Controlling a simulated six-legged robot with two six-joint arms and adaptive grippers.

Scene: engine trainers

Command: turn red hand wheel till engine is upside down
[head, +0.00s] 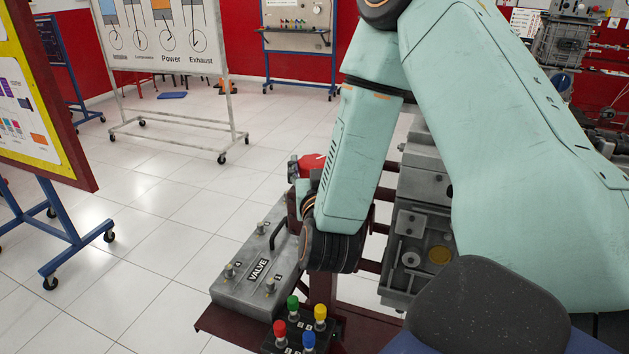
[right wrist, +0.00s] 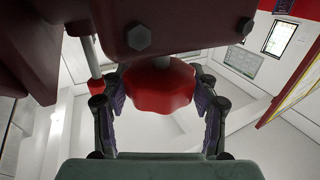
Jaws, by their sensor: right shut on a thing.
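The red hand wheel (right wrist: 162,88) sits in the middle of the right wrist view, on a shaft under a dark red bracket with bolts. My right gripper (right wrist: 160,98) is shut on it, one finger on its left side and one on its right. The grey engine (head: 410,255) is mounted on a dark red stand (head: 322,290), partly covered by my arm. My left gripper is not in view.
A grey box labelled VALVE (head: 257,268) lies on the stand's shelf. A black box with several coloured knobs (head: 300,335) stands in front. Wheeled display boards (head: 165,60) stand at the left and back.

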